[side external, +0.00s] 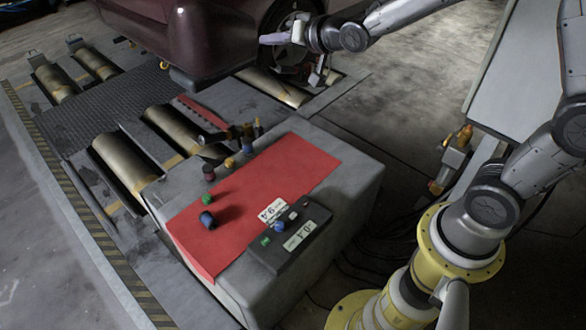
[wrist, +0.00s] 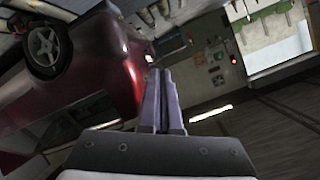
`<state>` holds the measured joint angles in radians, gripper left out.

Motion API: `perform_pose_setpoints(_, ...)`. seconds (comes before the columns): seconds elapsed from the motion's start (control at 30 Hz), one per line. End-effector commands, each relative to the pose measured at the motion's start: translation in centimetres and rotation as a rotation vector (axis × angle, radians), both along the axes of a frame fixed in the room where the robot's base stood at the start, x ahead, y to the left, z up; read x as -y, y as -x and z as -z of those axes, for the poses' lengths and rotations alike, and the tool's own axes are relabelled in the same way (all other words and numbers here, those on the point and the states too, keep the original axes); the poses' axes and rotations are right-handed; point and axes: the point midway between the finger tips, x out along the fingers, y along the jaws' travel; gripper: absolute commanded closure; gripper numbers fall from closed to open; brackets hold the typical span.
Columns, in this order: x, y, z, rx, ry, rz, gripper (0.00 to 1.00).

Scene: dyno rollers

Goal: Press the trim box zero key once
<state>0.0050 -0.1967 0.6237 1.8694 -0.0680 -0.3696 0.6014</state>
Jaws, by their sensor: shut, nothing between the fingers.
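The trim box (side external: 265,254) is a dark, low box at the near right of the red mat. It carries a pale panel with figures (side external: 300,236), a green key (side external: 265,240), a blue key (side external: 278,226) and a small white key (side external: 293,215). I cannot read which one is the zero key. My gripper (side external: 264,39) is high at the top, beside the car and far from the box, its fingers pointing left. In the wrist view my gripper (wrist: 160,72) is shut and empty. The box does not show there.
The red mat (side external: 270,165) covers a grey bench (side external: 345,195). A white number card (side external: 271,210) lies beside the trim box. Several small coloured pieces and dark bottles stand on the mat's far and left parts. The dark red car (side external: 180,35) stands on the rollers behind.

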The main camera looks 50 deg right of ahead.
Motion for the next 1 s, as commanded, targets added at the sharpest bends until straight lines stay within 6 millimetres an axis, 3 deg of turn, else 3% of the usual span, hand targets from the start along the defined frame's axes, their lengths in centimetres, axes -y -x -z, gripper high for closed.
perform_pose_setpoints(0.03,0.0,-1.3,2.4,-0.009,-0.018,0.003,1.0)
perform_pose_setpoints(0.2,-0.3,-4.2,9.5,-0.01,-0.08,0.01,1.0)
perform_pose_setpoints(0.43,-0.6,-4.9,19.7,-0.052,-0.141,0.019,1.0)
perform_pose_setpoints(0.67,-0.8,-2.6,29.6,-0.136,-0.175,0.028,1.0)
perform_pose_setpoints(0.8,-0.9,0.0,35.3,-0.211,-0.179,0.033,1.0)
perform_pose_setpoints(1.0,-0.9,4.2,41.7,-0.33,-0.178,0.042,1.0)
